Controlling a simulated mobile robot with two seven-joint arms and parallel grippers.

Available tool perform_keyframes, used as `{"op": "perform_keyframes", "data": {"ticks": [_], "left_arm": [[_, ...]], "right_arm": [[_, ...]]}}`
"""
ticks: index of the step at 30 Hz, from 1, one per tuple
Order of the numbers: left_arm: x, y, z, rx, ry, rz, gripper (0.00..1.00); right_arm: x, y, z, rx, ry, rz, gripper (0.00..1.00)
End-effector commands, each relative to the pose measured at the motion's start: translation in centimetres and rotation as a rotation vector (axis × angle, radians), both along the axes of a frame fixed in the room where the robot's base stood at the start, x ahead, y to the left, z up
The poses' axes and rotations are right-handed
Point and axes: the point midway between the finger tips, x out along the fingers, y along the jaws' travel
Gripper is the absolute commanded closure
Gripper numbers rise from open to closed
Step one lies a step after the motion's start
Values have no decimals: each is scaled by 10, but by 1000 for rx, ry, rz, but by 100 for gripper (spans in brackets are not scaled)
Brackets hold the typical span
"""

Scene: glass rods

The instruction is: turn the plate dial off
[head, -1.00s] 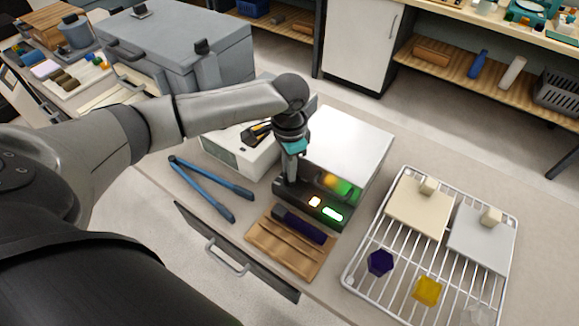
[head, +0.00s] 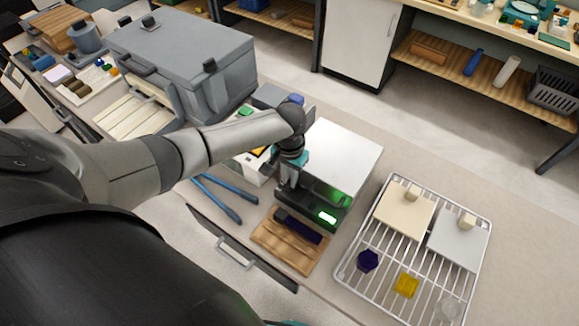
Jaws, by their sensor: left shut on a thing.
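The hot plate has a white top (head: 345,150) and a dark front panel (head: 310,205) with a bright green light (head: 327,217). My left gripper (head: 284,187) reaches down to the left end of that front panel. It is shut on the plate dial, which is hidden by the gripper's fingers. My right gripper does not show.
A wooden block (head: 290,246) with a dark purple bar lies in front of the plate. Blue-handled tongs (head: 218,197) lie to its left. A wire rack (head: 349,256) with tiles and small pieces stands at right. A grey box furnace (head: 185,50) stands behind.

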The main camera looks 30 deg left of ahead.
Motion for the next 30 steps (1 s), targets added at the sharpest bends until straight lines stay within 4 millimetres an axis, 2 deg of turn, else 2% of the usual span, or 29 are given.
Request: {"op": "perform_keyframes", "data": {"ticks": [1, 3, 15, 30], "left_arm": [[0, -2, 6, -4, 1, 48, 100], [0, -2, 6, -3, 0, 115, 100], [0, -1, 3, -2, 0, 495, 100], [2, 0, 1, -1, -3, 970, 100]], "right_arm": [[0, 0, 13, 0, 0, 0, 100], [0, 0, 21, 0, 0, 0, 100], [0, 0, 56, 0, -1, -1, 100], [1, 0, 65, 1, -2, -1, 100]]}}
